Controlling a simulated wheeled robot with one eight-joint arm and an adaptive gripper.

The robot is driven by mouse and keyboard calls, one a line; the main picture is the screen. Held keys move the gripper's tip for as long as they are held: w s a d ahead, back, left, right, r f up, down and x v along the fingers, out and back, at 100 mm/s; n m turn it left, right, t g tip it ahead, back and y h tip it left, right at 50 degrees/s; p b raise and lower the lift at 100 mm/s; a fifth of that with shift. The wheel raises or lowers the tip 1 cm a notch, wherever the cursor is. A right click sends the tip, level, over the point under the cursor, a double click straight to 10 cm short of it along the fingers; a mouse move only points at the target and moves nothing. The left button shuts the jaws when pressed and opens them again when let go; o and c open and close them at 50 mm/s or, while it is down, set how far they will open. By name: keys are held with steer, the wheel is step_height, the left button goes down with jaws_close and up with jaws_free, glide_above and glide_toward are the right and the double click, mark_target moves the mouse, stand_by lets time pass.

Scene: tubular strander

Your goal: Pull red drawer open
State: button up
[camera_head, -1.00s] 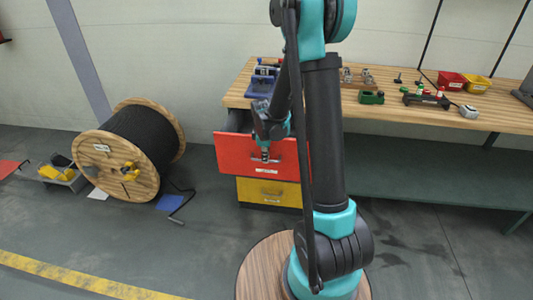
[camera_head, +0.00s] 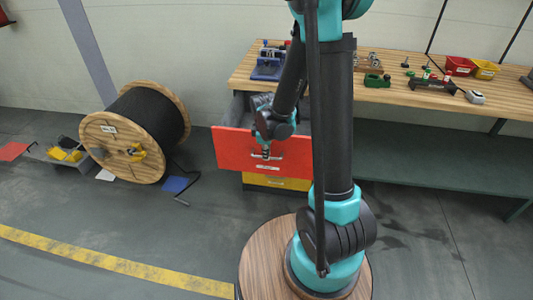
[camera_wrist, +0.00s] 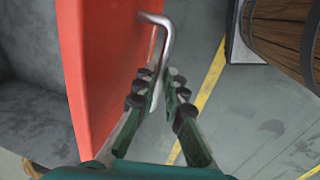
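The red drawer (camera_head: 231,150) is under the left end of the workbench and stands open, with its grey inside showing behind the red front. In the wrist view, the red front (camera_wrist: 95,60) runs along the left, with the grey inside beyond it. A bent metal handle (camera_wrist: 166,35) sticks out from the front. My gripper (camera_wrist: 158,82) has its fingers on both sides of the handle bar, close against it. In the head view, my gripper (camera_head: 266,152) is at the middle of the front, and my arm covers its right end.
A yellow drawer (camera_head: 262,181) sits just below. A wooden cable drum (camera_head: 112,165) stands on the floor to the left. The wooden bench top (camera_head: 395,93) holds a blue vice (camera_head: 270,65) and small parts. The floor before the drawer is clear.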

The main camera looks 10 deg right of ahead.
steer(key=o, duration=0.4)
steer(key=shift+r, duration=0.1)
step_height(320, 180, up, 12)
steer(key=s, duration=0.2)
steer(key=shift+a+f, duration=0.2)
steer(key=shift+a, duration=0.1)
stand_by(0.4)
steer(key=s+d+f+m+t, duration=0.1)
steer(key=s+d+f+m, duration=0.1)
steer(key=s+d+m, duration=0.2)
steer(key=s+d+f+m+t, duration=0.1)
steer(key=s+d+f+m, duration=0.2)
steer(key=s+m, duration=0.7)
steer(key=shift+s+d+m+y, duration=0.25)
steer(key=shift+d+m+y, duration=0.05)
steer(key=shift+d, duration=0.75)
